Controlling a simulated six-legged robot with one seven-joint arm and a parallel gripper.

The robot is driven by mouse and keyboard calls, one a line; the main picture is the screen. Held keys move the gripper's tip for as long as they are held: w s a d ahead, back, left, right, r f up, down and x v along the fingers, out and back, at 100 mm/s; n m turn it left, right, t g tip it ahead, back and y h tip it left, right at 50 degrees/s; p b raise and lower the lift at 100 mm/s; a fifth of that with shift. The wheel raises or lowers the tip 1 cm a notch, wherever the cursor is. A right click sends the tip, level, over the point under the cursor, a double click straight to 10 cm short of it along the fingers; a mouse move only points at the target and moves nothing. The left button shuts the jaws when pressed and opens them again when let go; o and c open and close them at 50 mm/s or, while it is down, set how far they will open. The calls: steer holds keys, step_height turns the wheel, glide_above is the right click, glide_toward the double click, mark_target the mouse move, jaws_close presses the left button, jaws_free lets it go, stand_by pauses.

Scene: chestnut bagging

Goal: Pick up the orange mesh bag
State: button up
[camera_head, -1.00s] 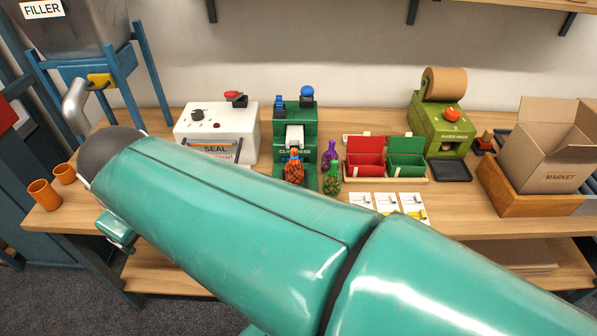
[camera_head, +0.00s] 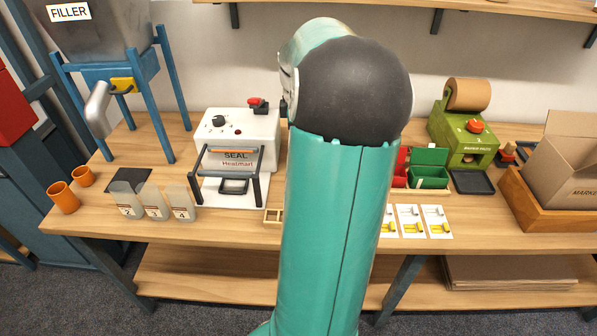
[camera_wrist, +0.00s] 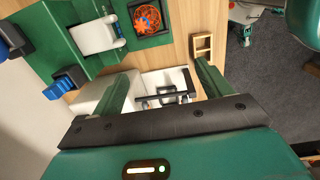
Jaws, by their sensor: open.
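The orange mesh bag (camera_wrist: 147,19) shows near the top of the wrist view. It sits in a dark square recess on the green press (camera_wrist: 125,45). My gripper (camera_wrist: 163,80) is open and empty, its two green fingers spread wide. The bag lies beyond the fingertips, apart from them. In the head view my arm hides the bag, the press and the gripper.
The white sealer (camera_head: 238,140) stands left of my arm; in the wrist view it shows between my fingers. Several clear pouches (camera_head: 155,202) and orange cups (camera_head: 63,198) are at the left. Red and green bins (camera_head: 428,175) and a green paper machine (camera_head: 462,135) are at the right.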

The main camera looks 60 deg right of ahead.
steer(key=s+d+f, duration=0.2)
steer(key=s+d, duration=0.2)
steer(key=shift+y, duration=0.3)
steer(key=f, duration=0.7)
steer(key=shift+d+f, duration=0.2)
steer(key=shift+f, duration=0.15)
steer(key=shift+w+d+f, duration=0.1)
steer(key=shift+w+f, duration=0.1)
steer(key=shift+f, duration=1.2)
steer(key=shift+w+f, duration=0.15)
steer(key=shift+f, duration=1.2)
steer(key=shift+c, duration=0.4)
steer(key=c, duration=1.1)
